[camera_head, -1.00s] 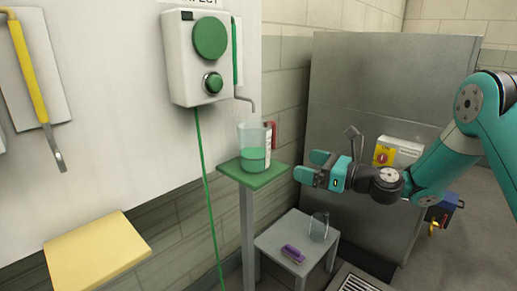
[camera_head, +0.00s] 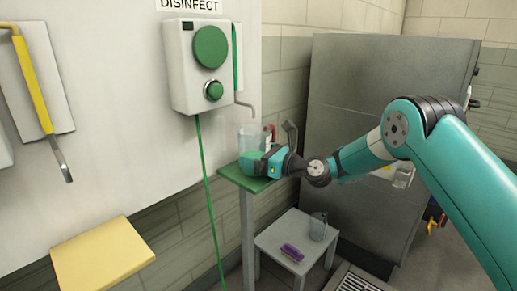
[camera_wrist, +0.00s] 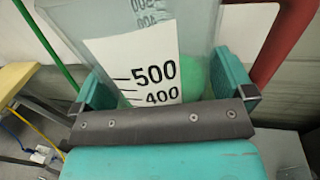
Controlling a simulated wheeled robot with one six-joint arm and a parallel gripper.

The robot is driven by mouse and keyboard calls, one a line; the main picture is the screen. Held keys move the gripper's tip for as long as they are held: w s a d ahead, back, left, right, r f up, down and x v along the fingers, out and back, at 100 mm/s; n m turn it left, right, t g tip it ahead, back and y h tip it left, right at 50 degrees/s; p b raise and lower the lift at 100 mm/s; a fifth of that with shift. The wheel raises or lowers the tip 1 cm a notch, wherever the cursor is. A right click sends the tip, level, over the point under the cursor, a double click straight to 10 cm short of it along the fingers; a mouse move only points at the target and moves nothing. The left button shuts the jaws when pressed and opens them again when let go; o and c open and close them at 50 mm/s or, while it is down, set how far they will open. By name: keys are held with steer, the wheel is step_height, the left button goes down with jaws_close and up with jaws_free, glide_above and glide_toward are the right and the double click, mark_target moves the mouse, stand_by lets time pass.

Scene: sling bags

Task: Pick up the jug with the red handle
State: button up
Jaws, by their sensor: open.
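The clear jug with the red handle (camera_head: 246,136) stands upright on the small green shelf (camera_head: 236,177) under the dispenser. In the wrist view the jug's white 400/500 scale label (camera_wrist: 145,65) lies between the two teal fingers (camera_wrist: 168,85), one on each side. I cannot tell whether the fingers touch it. The gripper hides part of the jug's lower body.
The white dispenser (camera_head: 190,92), with green discs and a bent spout, hangs on the wall above. A green hose (camera_head: 209,205) runs down from it. A grey stool (camera_head: 274,242) below holds a clear jug (camera_head: 318,228) and a purple brush (camera_head: 291,253). A yellow shelf (camera_head: 100,258) is left.

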steer(key=shift+w+a, duration=0.1)
steer(key=c, duration=0.8)
